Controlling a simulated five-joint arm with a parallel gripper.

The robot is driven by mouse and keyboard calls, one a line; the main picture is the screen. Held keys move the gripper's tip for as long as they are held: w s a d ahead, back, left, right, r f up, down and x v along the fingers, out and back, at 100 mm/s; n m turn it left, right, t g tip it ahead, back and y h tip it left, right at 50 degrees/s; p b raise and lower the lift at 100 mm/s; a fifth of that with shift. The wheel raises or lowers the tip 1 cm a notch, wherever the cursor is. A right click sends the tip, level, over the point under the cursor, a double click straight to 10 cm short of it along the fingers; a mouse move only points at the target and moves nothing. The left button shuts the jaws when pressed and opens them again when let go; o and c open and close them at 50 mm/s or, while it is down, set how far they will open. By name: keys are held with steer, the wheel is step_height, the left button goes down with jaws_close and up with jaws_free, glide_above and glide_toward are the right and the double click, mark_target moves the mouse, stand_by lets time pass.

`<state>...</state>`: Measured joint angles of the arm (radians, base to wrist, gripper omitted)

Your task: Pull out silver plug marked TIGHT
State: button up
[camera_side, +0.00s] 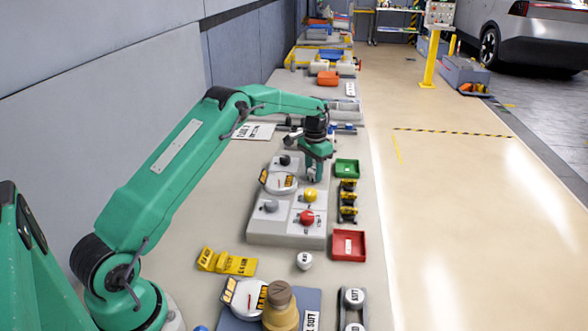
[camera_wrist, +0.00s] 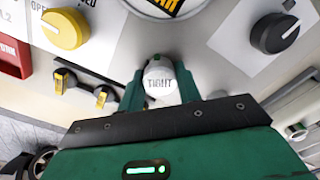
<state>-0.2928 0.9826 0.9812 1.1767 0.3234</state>
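The silver plug marked TIGHT (camera_wrist: 160,83) is in the middle of the wrist view, with its round lettered top facing the camera. My gripper (camera_wrist: 161,88) has one green finger on each side of it, and both fingers appear to touch it. In the side view my gripper (camera_side: 313,174) is low over the far right part of the grey panel (camera_side: 287,240), beside the green tray. Only a small pale bit of the plug shows there. I cannot tell whether the plug is seated in the panel or raised.
Another silver plug (camera_side: 304,261) stands in front. A yellow stand (camera_side: 227,261) is front left.

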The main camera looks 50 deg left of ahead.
mark_target(314, 170)
steer(key=shift+c, duration=1.1)
steer(key=shift+o, duration=1)
steer(key=shift+c, duration=0.3)
steer(key=shift+r, duration=0.55)
steer(key=shift+r, duration=1.95)
steer(key=shift+d, duration=0.1)
